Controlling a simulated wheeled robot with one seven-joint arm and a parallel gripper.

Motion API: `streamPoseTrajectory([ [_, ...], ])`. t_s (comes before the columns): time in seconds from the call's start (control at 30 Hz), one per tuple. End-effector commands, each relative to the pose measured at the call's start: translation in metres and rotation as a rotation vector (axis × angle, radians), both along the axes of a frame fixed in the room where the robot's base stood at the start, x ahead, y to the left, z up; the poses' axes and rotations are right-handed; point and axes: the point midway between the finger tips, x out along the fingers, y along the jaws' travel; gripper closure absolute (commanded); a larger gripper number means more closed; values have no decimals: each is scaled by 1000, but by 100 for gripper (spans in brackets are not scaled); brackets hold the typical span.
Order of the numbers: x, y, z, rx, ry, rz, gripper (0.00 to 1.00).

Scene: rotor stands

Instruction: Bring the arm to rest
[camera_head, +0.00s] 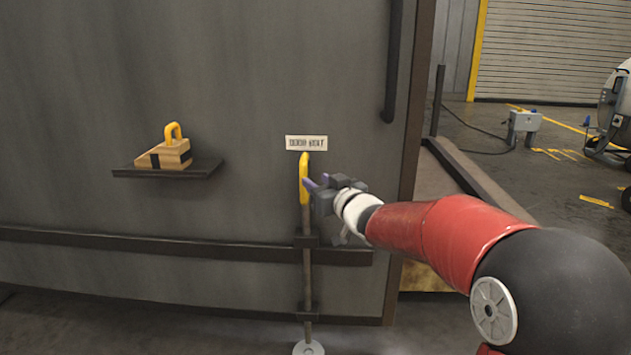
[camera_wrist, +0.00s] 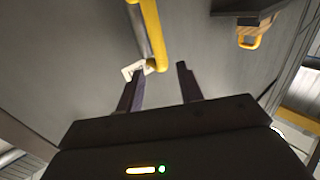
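My gripper (camera_head: 314,184) is beside the yellow handle (camera_head: 304,178) of an upright door bolt rod (camera_head: 308,270) on a large grey door panel (camera_head: 240,90). In the wrist view the two dark fingers of my gripper (camera_wrist: 158,80) stand apart with nothing gripped between them. The yellow handle (camera_wrist: 153,32) lies just beyond the fingertips there. I cannot tell whether a finger touches it. My red and black arm reaches in from the lower right in the head view.
A small shelf (camera_head: 150,172) left of the bolt carries a wooden wedge (camera_head: 174,156) with a yellow handle. A horizontal bar (camera_head: 150,240) crosses the door. A label (camera_head: 306,142) sits above the bolt.

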Motion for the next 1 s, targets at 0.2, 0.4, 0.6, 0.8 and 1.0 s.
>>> streamPoseTrajectory([
  [0.2,0,-1,1,-2,1,-4,63],
  [0.4,-28,-37,16,-87,74,-158,63],
  [0.6,-122,-119,14,-227,327,-444,63],
  [0.8,-255,-169,-23,-296,678,-577,63],
  [1.0,-357,-174,-62,-305,949,-539,63],
])
